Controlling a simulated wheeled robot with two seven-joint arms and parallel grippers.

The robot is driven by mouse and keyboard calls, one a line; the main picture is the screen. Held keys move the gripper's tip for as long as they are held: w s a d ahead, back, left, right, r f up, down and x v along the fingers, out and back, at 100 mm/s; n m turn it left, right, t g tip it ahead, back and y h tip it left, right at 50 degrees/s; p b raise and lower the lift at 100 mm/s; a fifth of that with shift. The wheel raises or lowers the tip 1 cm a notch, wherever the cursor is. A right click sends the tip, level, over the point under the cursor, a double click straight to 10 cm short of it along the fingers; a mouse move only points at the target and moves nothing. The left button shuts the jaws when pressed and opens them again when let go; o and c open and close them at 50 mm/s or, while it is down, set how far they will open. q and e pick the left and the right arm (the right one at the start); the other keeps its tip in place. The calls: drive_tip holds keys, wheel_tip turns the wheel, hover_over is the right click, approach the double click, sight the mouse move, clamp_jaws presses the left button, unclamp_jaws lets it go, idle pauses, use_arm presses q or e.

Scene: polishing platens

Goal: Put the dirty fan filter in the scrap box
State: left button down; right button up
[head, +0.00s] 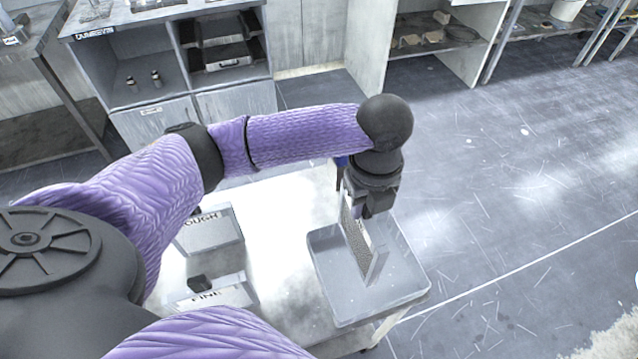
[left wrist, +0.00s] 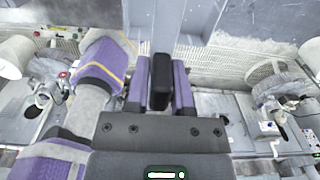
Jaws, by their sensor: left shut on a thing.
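The fan filter (head: 359,240), a thin grey framed panel with a mesh face, hangs on edge and slightly tilted from my left gripper (head: 368,205). My left gripper is shut on its upper end. An open grey box (head: 325,262) is below and around the filter in the head view; I see no readable label on it. The filter's lower end appears within the box's outline, but I cannot tell whether it touches the bottom. My right gripper is out of view.
The box stands at the right end of a white table (head: 285,215). Boxes marked ROUGH (head: 212,236) and FINE (head: 215,296) are to its left. A cabinet (head: 195,95) and shelves (head: 440,40) stand behind.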

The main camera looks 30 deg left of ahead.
sight(359, 237)
use_arm(q)
wheel_tip(359, 237, down, 10)
drive_tip(key=shift+f+b, duration=0.1)
drive_tip(key=shift+b, duration=1.15)
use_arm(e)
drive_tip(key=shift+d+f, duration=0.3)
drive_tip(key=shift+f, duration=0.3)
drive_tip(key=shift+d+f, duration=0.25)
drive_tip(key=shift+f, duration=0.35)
use_arm(q)
drive_tip(key=shift+c, duration=2.4)
unclamp_jaws()
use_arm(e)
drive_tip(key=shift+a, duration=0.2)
use_arm(q)
wheel_tip(359, 237, up, 12)
drive_tip(key=p, duration=0.3)
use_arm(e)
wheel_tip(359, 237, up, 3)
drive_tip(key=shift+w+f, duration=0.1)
